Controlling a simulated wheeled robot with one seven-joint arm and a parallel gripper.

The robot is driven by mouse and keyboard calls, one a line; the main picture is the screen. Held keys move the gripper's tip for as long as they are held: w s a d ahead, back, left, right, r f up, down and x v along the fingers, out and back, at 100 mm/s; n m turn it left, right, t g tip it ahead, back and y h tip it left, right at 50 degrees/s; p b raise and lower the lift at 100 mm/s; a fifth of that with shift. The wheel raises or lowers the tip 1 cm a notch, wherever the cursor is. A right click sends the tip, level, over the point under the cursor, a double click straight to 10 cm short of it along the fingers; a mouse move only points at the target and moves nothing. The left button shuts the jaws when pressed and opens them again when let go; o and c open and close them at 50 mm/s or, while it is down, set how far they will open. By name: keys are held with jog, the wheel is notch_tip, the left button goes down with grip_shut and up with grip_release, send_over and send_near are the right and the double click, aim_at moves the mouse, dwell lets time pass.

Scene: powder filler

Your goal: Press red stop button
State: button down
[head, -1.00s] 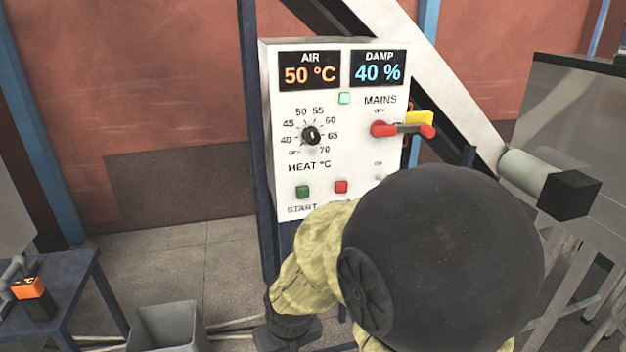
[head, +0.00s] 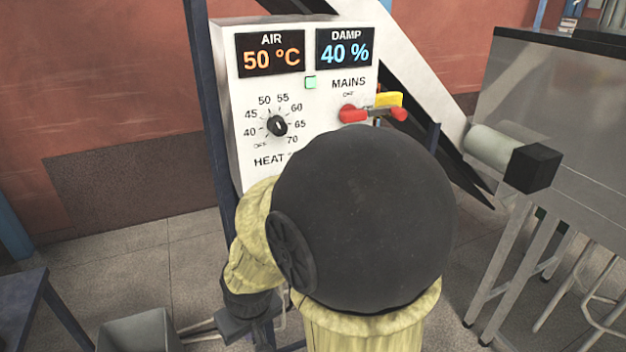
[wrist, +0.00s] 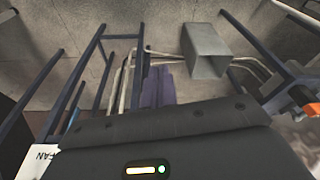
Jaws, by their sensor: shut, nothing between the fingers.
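The white control box (head: 228,100) stands left of centre in the head view. Its lower front, where the red stop button and the green start button sit, is hidden behind my arm. The red button does not show in the wrist view either. The dark housing of my gripper (wrist: 165,145) fills the bottom of the wrist view, with a small lit strip on it. Its fingertips are out of sight. I see nothing held, and I cannot tell how far my gripper is from the button.
On the box are a black heat knob (head: 277,126) and a red mains handle (head: 354,114). A grey bin (head: 140,330) stands on the floor; it also shows in the wrist view (wrist: 205,55). A blue table (head: 20,305) is at left, a metal machine (head: 560,110) at right.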

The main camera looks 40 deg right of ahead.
jog(key=w+d+n+t+h+p, duration=0.35)
jog(key=w+d+p, duration=0.35)
jog(key=w+d, duration=0.5)
jog(key=w+d+r+n+t+h+p, duration=0.1)
jog(key=d+r+n+h, duration=0.3)
jog(key=d, duration=0.5)
jog(key=w+d+r+n+t+h+p, duration=0.1)
jog(key=d+r+n+h+p, duration=0.2)
jog(key=d, duration=0.7)
jog(key=shift+w+r+n+h+p, duration=0.15)
jog(key=shift+r+n+h+p, duration=0.25)
jog(key=shift+n+h+p, duration=0.55)
jog(key=shift+w+h, duration=0.1)
jog(key=shift+h, duration=0.2)
jog(key=w+d, duration=0.2)
jog(key=w, duration=0.6)
jog(key=shift+w, duration=0.15)
jog(key=shift+w, duration=0.4)
